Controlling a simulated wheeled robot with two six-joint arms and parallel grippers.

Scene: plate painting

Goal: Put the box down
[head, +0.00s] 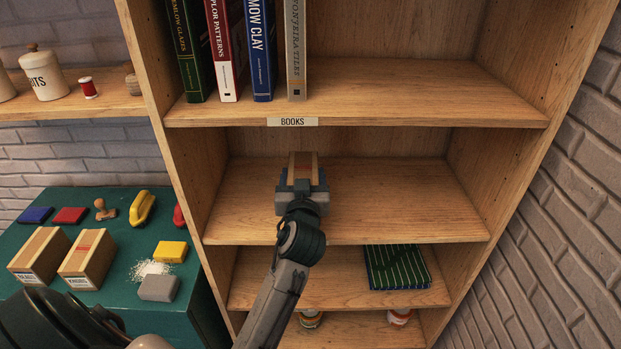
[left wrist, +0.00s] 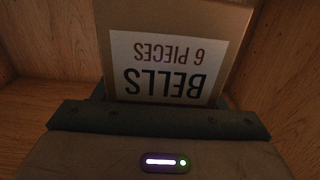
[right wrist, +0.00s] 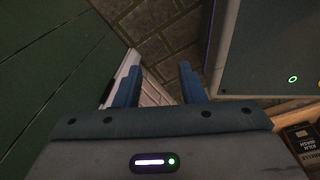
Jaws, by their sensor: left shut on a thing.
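A cardboard box (head: 303,160) with a reddish stripe is in the shelf bay just below the BOOKS label. In the left wrist view its white label (left wrist: 165,68) reads "BELLS 6 PIECES", upside down in the picture. My left gripper (head: 302,185) is shut on the box from the front, inside the bay. Whether the box's underside touches the shelf board (head: 380,205) is hidden by the gripper. My right gripper (right wrist: 157,85) is open with nothing between its fingers, and it is outside the head view.
The bay is bare on both sides of the box. Books (head: 262,50) stand above; a green striped item (head: 395,267) lies on the shelf below. A green table (head: 90,200) at left holds two boxes (head: 88,260), sponges and a stamp. Brick walls flank the shelf unit.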

